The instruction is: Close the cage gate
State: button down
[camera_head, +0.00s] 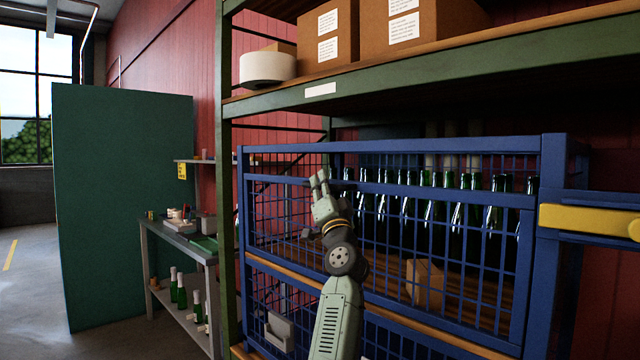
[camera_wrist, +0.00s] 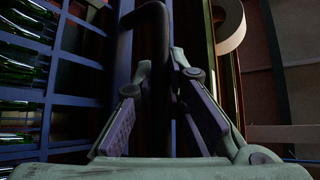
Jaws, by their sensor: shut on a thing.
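The blue mesh cage gate (camera_head: 480,195) spans the front of the blue cage (camera_head: 548,250). Whether a gap is left at its edge, I cannot tell. Dark green bottles (camera_head: 465,225) stand in a row behind the mesh. My gripper (camera_head: 320,183) is at the upper left part of the gate, in front of the mesh. In the wrist view my gripper (camera_wrist: 160,75) is shut on a dark, bent handle bar (camera_wrist: 150,15) that passes between its two fingers. The handle is hidden in the head view.
A green shelf beam (camera_head: 430,75) with cardboard boxes (camera_head: 330,30) and a white tape roll (camera_head: 267,68) is above the cage. A yellow bar (camera_head: 585,220) juts at right. A work table (camera_head: 180,245) and a green partition (camera_head: 125,200) stand left.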

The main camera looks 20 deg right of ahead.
jog(key=shift+w+d+f, duration=0.1)
jog(key=shift+d+f, duration=0.25)
jog(key=shift+f, duration=0.15)
jog(key=c, duration=1.8)
grip_release()
jog(key=shift+d, duration=0.1)
jog(key=shift+o, duration=1)
jog(key=shift+r, duration=0.15)
jog(key=shift+a, duration=0.2)
jog(key=v, duration=1.2)
jog(key=shift+a, duration=0.1)
